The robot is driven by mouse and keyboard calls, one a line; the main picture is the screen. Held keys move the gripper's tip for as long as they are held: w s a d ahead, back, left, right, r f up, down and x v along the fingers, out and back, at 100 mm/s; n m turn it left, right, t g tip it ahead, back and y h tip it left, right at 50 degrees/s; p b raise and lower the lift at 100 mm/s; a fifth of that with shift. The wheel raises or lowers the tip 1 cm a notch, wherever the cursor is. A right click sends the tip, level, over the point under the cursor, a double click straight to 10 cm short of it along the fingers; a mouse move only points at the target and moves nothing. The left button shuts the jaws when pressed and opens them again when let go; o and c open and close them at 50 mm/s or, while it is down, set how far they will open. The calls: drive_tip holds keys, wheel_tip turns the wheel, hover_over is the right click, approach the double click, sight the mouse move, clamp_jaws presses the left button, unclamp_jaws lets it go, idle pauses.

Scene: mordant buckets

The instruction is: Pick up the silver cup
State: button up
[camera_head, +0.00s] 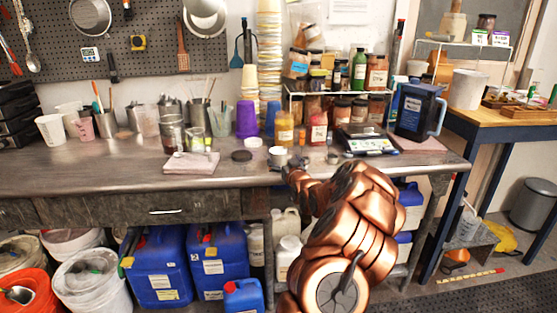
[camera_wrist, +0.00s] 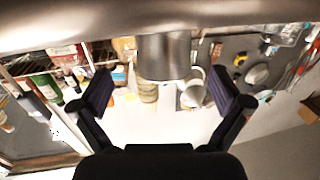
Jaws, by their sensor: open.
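The silver cup (camera_wrist: 163,57) shows in the wrist view, which is turned upside down. It stands on the metal counter, between and beyond my gripper's two dark fingers. My gripper (camera_wrist: 163,84) is open, with a finger to each side of the cup and visible gaps between. I see no contact with the cup. In the head view a small silvery cup (camera_head: 278,156) stands near the counter's front edge, just beyond the end of my copper arm. My gripper (camera_head: 286,169) is small and partly hidden there, so its fingers are hard to make out.
The metal counter (camera_head: 90,175) is crowded behind the cup with jars, a black scale (camera_head: 367,140) and stacked cups (camera_head: 270,60). A dark round lid (camera_head: 241,156) and a pink cloth (camera_head: 191,164) lie to the left. Blue canisters (camera_head: 160,265) stand under the counter.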

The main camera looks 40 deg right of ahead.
sight(281, 158)
drive_tip(key=shift+p+x, duration=0.45)
drive_tip(key=shift+x, duration=2.2)
drive_tip(key=shift+a, duration=0.15)
drive_tip(key=c, duration=1.2)
drive_tip(key=shift+c, duration=0.2)
